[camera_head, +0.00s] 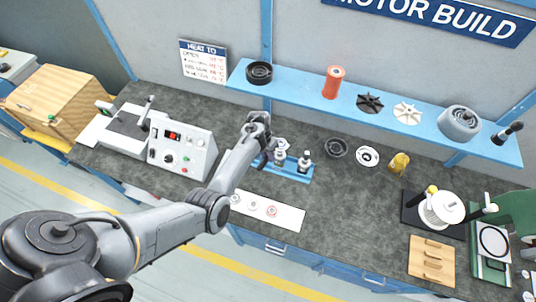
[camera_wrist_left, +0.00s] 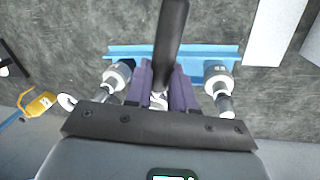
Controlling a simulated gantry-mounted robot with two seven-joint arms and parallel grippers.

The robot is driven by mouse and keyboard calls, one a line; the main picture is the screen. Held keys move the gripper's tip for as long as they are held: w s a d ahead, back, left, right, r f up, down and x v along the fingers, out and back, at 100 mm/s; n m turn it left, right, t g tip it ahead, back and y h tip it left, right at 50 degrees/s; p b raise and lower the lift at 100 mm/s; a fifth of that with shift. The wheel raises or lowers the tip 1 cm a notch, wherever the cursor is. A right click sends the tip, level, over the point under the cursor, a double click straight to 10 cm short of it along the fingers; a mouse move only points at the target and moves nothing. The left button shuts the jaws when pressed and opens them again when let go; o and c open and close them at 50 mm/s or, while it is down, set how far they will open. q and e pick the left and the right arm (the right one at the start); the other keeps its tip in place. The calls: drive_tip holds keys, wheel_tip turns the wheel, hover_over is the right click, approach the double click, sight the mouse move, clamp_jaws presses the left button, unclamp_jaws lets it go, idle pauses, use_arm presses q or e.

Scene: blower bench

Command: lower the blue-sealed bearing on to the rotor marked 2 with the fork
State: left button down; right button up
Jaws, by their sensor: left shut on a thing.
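The blue-sealed bearing cannot be made out, and the rotor numbers are too small to read. In the head view, two rotors stand clear of the gripper. My right gripper is not in view.
A white card (camera_head: 288,217) with several ring marks or bearings lies in front of the stand. A heater with a control panel (camera_head: 180,147) stands to the left. A dark ring part (camera_head: 336,148), a white ring (camera_head: 367,156) and a yellow part (camera_head: 398,164) sit to the right.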

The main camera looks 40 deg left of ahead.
use_arm(q)
drive_tip(key=shift+f+b, duration=1.1)
drive_tip(key=shift+f, duration=0.55)
idle(0.6)
drive_tip(key=shift+f+b, duration=0.8)
drive_tip(key=shift+f, duration=0.55)
idle(1.2)
drive_tip(key=s+d+p, duration=0.1)
drive_tip(key=s+p, duration=0.5)
drive_tip(key=p, duration=0.1)
drive_tip(key=shift+s, duration=0.15)
idle(1.4)
drive_tip(key=shift+r, duration=0.1)
idle(0.4)
